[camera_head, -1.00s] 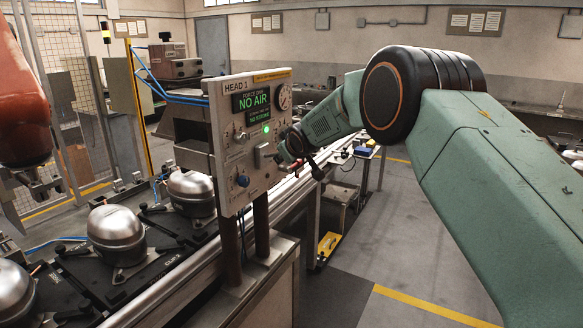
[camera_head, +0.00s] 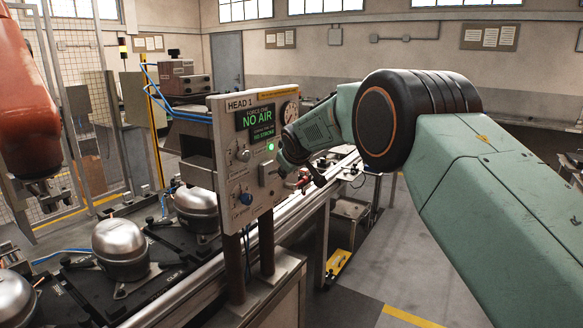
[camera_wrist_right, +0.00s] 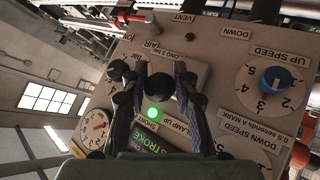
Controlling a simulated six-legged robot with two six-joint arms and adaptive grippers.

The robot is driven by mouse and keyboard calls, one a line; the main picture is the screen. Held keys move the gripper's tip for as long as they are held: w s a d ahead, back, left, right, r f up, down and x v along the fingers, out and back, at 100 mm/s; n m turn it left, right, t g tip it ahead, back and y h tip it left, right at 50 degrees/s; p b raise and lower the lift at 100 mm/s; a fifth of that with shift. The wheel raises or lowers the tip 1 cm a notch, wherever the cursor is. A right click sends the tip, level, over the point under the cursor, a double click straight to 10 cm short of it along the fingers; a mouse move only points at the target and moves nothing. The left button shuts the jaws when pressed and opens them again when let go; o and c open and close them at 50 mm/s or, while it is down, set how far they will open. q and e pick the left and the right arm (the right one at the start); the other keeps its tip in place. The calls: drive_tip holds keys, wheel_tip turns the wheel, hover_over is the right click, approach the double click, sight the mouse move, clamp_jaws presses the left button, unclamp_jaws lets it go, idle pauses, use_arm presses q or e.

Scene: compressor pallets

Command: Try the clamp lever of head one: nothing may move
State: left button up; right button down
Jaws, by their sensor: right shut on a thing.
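The HEAD 1 panel (camera_head: 240,150) stands upright on two posts in the head view. Its display (camera_head: 258,122) reads NO AIR in green, with a green lamp lit below. My right gripper (camera_head: 296,180) is at the panel's right side. In the right wrist view its dark fingers (camera_wrist_right: 165,88) are shut on a black ball knob (camera_wrist_right: 160,87), the clamp lever's end, close to the CLAMP UP label. The lever's shaft is hidden behind the knob and fingers. My left gripper (camera_head: 32,200) hangs at the left edge, away from the panel; its finger gap is unclear.
A blue UP SPEED knob (camera_wrist_right: 276,80) and a red-needled gauge (camera_wrist_right: 93,130) are close to the right fingers. Silver compressors (camera_head: 121,248) sit on black pallets along the conveyor. A red-handled lever (camera_wrist_right: 135,18) shows above.

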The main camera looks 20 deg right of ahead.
drive_tip(key=shift+w+a+r, duration=0.15)
drive_tip(key=shift+w+r, duration=0.1)
drive_tip(key=shift+r, duration=0.45)
drive_tip(key=c, duration=1.1)
unclamp_jaws()
drive_tip(key=shift+o, duration=0.4)
drive_tip(key=shift+w+f, duration=0.1)
drive_tip(key=shift+a+f, duration=0.1)
drive_tip(key=shift+a, duration=0.1)
drive_tip(key=shift+s+d+r, duration=0.15)
drive_tip(key=shift+s+r, duration=0.2)
drive_tip(key=shift+s, duration=0.4)
drive_tip(key=v, duration=1)
drive_tip(key=shift+s+a+r, duration=0.2)
drive_tip(key=shift+s+a, duration=0.1)
drive_tip(key=shift+a, duration=0.1)
drive_tip(key=shift+w+d+f, duration=0.1)
drive_tip(key=shift+d, duration=0.05)
